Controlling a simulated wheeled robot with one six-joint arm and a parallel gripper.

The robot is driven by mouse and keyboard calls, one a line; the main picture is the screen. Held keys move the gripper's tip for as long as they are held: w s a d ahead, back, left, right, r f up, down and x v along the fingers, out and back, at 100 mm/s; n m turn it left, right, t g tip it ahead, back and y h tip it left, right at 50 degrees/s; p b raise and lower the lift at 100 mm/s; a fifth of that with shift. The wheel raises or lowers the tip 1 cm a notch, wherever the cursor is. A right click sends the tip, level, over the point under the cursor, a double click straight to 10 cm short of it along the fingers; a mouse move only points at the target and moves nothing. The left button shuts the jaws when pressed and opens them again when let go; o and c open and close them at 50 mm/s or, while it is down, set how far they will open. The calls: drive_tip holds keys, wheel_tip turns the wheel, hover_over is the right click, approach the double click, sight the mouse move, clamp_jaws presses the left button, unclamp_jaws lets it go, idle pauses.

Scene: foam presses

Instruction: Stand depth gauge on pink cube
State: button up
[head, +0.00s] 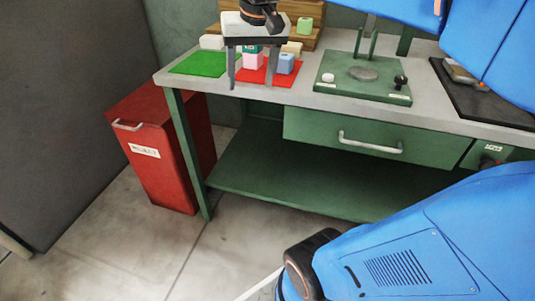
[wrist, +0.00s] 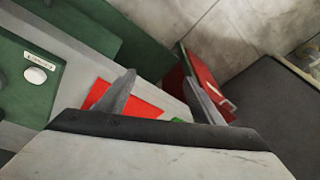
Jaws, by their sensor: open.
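My gripper (head: 251,80) is open, its two fingers spread over the red mat (head: 284,80) at the left part of the bench. The pink cube (head: 253,61) shows between the fingers in the head view, on or behind the red mat. A small teal piece with a pale mark (head: 250,48), perhaps the depth gauge, shows just above the pink cube; the gripper body hides its top, and I cannot tell if it touches the cube. In the wrist view the fingers (wrist: 163,100) are apart with no object visible between them, and the red mat (wrist: 143,106) lies below.
A light blue cube (head: 286,64) stands right of the gripper. A green mat (head: 200,64), a white block (head: 211,42) and a wooden step rack (head: 230,8) with a green cube (head: 305,25) are near. A green press (head: 340,88) stands right; a red bin (head: 165,150) stands below left.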

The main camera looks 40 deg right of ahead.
drive_tip(key=s+a+f+n+t, duration=0.1)
drive_tip(key=s+a+f+n, duration=0.1)
drive_tip(key=s+f, duration=0.4)
drive_tip(key=s+a+f+n, duration=0.1)
drive_tip(key=s+f+n, duration=0.1)
drive_tip(key=s+f, duration=0.4)
wheel_tip(320, 180, down, 5)
drive_tip(key=shift+a+f+t, duration=0.1)
drive_tip(key=shift+a+t, duration=0.25)
drive_tip(key=shift+t, duration=0.05)
